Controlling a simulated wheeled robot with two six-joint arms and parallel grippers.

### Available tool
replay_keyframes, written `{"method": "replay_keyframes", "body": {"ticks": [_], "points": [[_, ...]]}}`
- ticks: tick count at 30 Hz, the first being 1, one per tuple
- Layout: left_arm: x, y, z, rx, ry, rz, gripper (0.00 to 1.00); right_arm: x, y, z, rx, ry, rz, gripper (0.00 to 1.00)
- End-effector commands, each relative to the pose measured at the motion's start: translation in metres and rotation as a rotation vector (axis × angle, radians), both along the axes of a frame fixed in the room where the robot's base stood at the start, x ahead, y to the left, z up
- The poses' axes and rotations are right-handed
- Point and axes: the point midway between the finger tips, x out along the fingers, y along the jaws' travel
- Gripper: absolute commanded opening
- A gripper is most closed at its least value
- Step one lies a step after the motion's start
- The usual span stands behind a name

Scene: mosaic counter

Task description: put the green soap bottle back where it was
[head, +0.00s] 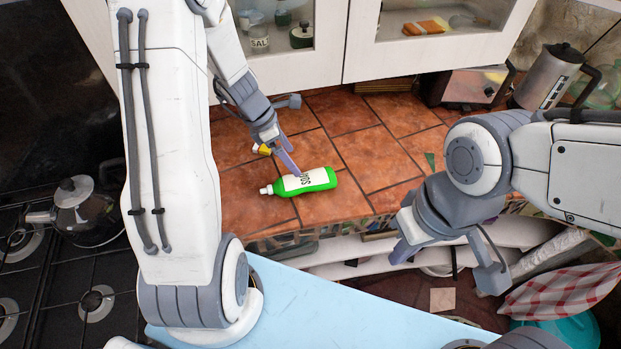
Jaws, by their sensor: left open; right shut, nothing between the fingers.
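The green soap bottle (319,182) lies on its side on the terracotta-tiled counter (345,118). It has a white label and a white cap, and the cap end points left. My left gripper (296,137) is open just behind the bottle, with its fingers spread apart. Its nearer finger overlaps the label in the picture; I cannot tell whether it touches the bottle.
A small yellow object (262,149) is beside my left gripper. White cabinets (432,52) are above the counter. A toaster (469,87) and a metal jug (547,80) stand at the back right. A pot (84,208) sits on the stove at left.

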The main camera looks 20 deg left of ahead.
Motion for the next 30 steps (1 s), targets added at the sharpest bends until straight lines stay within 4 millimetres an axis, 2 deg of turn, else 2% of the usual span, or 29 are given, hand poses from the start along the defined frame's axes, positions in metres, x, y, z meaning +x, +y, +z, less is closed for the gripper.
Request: {"method": "replay_keyframes", "body": {"ticks": [6,13,21,30], "points": [[0.004,-0.014,-0.033,-0.002,0.006,0.001,1.00,0.000,0.000,-0.004,0.000,0.000,0.000,0.00],[0.007,-0.021,-0.049,0.000,0.003,-0.001,1.00,0.000,0.000,-0.004,0.000,0.000,0.000,0.00],[0.013,-0.039,-0.084,-0.001,0.004,-0.003,1.00,0.000,0.000,-0.005,0.000,0.000,0.000,0.00],[0.014,-0.041,-0.089,0.001,0.001,-0.002,1.00,0.000,0.000,-0.005,0.000,0.000,0.000,0.00]]}}
